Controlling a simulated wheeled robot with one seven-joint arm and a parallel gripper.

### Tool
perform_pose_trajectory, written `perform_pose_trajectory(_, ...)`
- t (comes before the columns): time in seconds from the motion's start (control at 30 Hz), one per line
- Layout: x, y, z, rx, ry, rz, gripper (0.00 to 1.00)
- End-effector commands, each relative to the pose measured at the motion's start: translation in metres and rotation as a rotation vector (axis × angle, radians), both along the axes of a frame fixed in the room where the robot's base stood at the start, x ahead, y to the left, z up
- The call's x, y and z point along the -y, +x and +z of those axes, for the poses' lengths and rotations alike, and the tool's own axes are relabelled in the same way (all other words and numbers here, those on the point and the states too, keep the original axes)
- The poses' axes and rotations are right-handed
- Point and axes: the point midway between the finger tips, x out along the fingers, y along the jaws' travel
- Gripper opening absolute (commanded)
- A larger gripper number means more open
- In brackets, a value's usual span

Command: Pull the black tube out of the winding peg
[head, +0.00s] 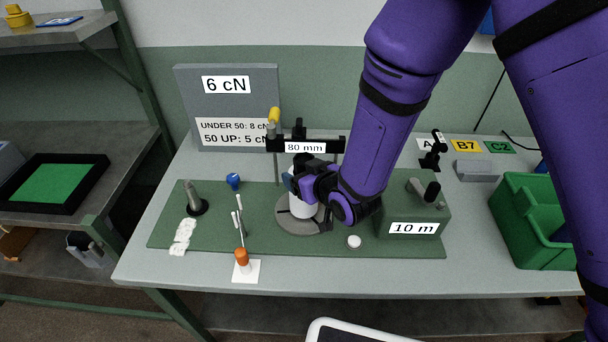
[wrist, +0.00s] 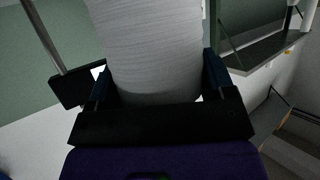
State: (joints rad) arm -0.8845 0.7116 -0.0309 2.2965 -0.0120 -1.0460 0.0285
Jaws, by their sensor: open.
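A white wound yarn body (head: 302,208) stands upright on a round grey disc (head: 290,222) on the green board. My gripper (head: 296,184) is at its upper part, under the 80 mm bar. In the wrist view the white yarn body (wrist: 150,45) fills the space between the blue fingers of my gripper (wrist: 158,80), one on each side. The gripper is open; I cannot tell whether a finger touches the yarn. No bare black tube shows clearly here; any tube or peg inside the yarn is hidden.
A black bar marked 80 mm (head: 305,146) is close above my gripper. A box marked 10 m (head: 413,212) stands right of it. A grey post (head: 193,195) and an orange-tipped tool (head: 241,257) are to the left. A green bin (head: 535,225) is far right.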

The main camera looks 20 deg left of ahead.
Motion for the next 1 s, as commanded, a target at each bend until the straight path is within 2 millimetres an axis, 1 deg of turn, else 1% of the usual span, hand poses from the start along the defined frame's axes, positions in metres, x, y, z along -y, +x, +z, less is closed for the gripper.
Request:
perform_pose_trajectory(0.17,0.0,0.0,0.0,-0.001,-0.001,0.0,0.76)
perform_pose_trajectory(0.2,0.0,0.0,0.0,-0.001,-0.001,0.0,0.71)
perform_pose_trajectory(0.27,0.0,0.0,0.0,-0.001,-0.001,0.0,0.57)
perform_pose_trajectory(0.3,0.0,0.0,0.0,-0.001,-0.001,0.0,0.48)
perform_pose_trajectory(0.37,0.0,0.0,0.0,-0.001,-0.001,0.0,0.34)
perform_pose_trajectory(0.4,0.0,0.0,0.0,-0.001,-0.001,0.0,0.25)
perform_pose_trajectory(0.43,0.0,0.0,0.0,-0.001,-0.001,0.0,0.23)
perform_pose_trajectory(0.77,0.0,0.0,0.002,0.0,0.0,0.0,0.23)
perform_pose_trajectory(0.87,0.0,0.0,0.006,0.0,0.0,-0.001,0.23)
perform_pose_trajectory(1.0,0.0,0.001,0.018,0.002,0.001,-0.001,0.23)
